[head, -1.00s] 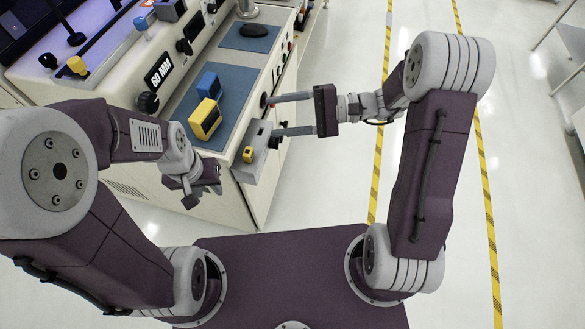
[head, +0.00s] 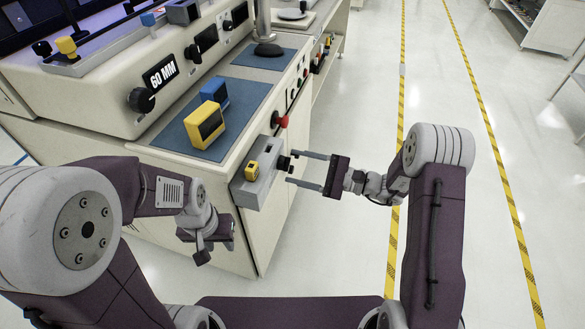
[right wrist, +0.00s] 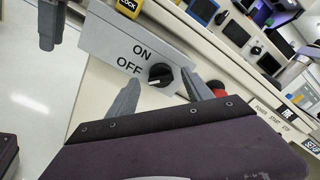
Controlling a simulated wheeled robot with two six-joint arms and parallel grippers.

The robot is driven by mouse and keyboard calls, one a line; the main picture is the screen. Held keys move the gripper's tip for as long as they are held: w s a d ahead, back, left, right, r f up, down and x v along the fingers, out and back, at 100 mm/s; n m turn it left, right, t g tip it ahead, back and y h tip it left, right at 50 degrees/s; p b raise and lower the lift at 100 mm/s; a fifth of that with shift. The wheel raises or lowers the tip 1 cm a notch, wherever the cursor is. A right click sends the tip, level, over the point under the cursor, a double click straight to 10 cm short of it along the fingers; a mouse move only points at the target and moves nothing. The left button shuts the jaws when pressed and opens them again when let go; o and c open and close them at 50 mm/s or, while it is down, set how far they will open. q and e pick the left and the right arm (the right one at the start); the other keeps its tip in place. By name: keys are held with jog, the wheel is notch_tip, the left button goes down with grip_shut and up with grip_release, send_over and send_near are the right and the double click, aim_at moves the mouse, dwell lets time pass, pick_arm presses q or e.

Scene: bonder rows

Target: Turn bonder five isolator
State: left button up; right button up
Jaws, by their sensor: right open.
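The isolator is a grey box (head: 262,184) on the bonder's front side, with a black rotary knob (head: 284,163) and a yellow lock piece (head: 252,171). In the right wrist view the box (right wrist: 125,35) reads ON and OFF beside the knob (right wrist: 160,75); a pale mark on the knob seems to lie toward OFF. My right gripper (head: 296,168) is open and empty, its fingertips just short of the knob. In its wrist view the fingers (right wrist: 161,84) stand either side of the knob, apart from it. My left gripper (head: 207,238) hangs low beside the cabinet, jaws unclear.
A red button (head: 281,121) sits on the panel just beyond the box. A yellow device (head: 204,126) and a blue device (head: 213,91) stand on a blue mat (head: 170,133). A "60 MM" label (head: 160,73) marks the console. The floor (head: 340,250) to the right is clear.

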jog(key=shift+x, duration=0.9)
grip_shut()
jog(key=shift+r+m+p, duration=0.15)
jog(key=shift+m+p, duration=0.6)
jog(key=shift+p, duration=0.05)
jog(key=shift+r+m+p, duration=0.15)
jog(key=shift+m+p, duration=0.6)
jog(key=m+p, duration=0.4)
jog(key=m, duration=0.1)
jog(key=shift+w, duration=0.1)
jog(key=shift+w+d+f+m+p, duration=0.1)
jog(key=shift+m+p, duration=0.75)
jog(key=shift+m, duration=0.8)
jog(key=shift+a+f+m+p, duration=0.1)
jog(key=shift+m+p, duration=0.7)
jog(key=shift+m, duration=0.9)
jog(key=shift+w+d+f+m+p, duration=0.1)
jog(key=shift+m+p, duration=0.75)
jog(key=shift+m, duration=0.8)
